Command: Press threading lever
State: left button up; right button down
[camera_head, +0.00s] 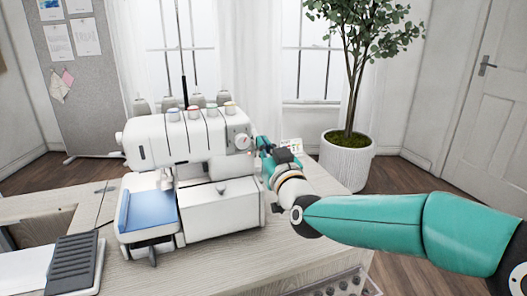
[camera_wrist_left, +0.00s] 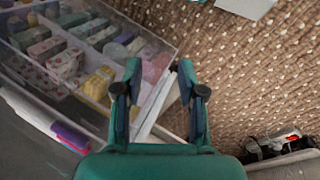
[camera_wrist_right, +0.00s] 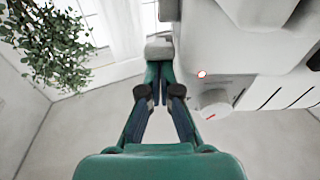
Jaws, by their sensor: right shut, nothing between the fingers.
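The white sewing machine (camera_head: 200,140), a serger with dials on top, stands on the wooden table. My right gripper (camera_head: 264,145) is at its right side, near the round side knob (camera_head: 242,141). In the right wrist view my right gripper (camera_wrist_right: 160,68) is shut and empty, its fingertips beside the machine's white body (camera_wrist_right: 225,55). A pale grey block (camera_wrist_right: 158,47) shows just past the tips; I cannot tell whether it is the threading lever or whether the tips touch it. My left gripper (camera_wrist_left: 159,68) is open and empty; it is outside the head view.
A black foot pedal (camera_head: 75,262) lies at the table's left. A potted tree (camera_head: 348,150) stands behind on the right. In the left wrist view, a clear drawer of colourful items (camera_wrist_left: 75,50) lies beyond my left fingers, beside brown dotted fabric (camera_wrist_left: 250,75).

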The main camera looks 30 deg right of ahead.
pick_arm(q)
jog(key=shift+s+f, duration=0.25)
jog(key=shift+f, duration=0.5)
pick_arm(e)
jog(key=s+a+t, duration=0.1)
jog(key=s+a, duration=0.1)
jog(key=s, duration=0.9)
jog(key=shift+a+r, duration=0.35)
jog(key=shift+r, duration=0.1)
pick_arm(q)
jog(key=shift+r, duration=0.15)
pick_arm(e)
jog(key=shift+r, duration=0.1)
